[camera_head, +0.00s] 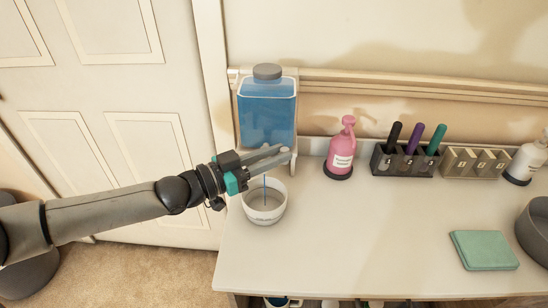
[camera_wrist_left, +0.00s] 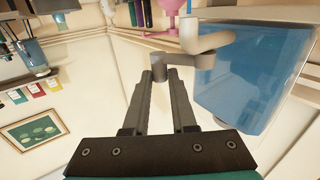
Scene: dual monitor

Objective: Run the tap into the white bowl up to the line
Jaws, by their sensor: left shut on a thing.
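The white bowl (camera_head: 250,208) stands upright on the counter's left end, below the tap. A thin blue stream falls into it. The bowl's inside looks greyish, and I cannot make out the fill line or level. A clear tank of blue liquid (camera_head: 267,115) with a grey cap stands behind; it also shows in the left wrist view (camera_wrist_left: 255,75). The tap (camera_wrist_left: 205,42) shows in that view at my fingertips and is mostly hidden in the head view. My left gripper (camera_head: 275,156) is shut on the tap's handle, above the bowl. My right gripper is out of view.
A pink pump bottle (camera_head: 342,150), a dark holder with pens (camera_head: 405,162), a numbered rack (camera_head: 475,162) and a white bottle (camera_head: 526,160) line the back. A green pad (camera_head: 484,250) and a grey round container (camera_head: 535,230) are at right. The counter's middle is clear.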

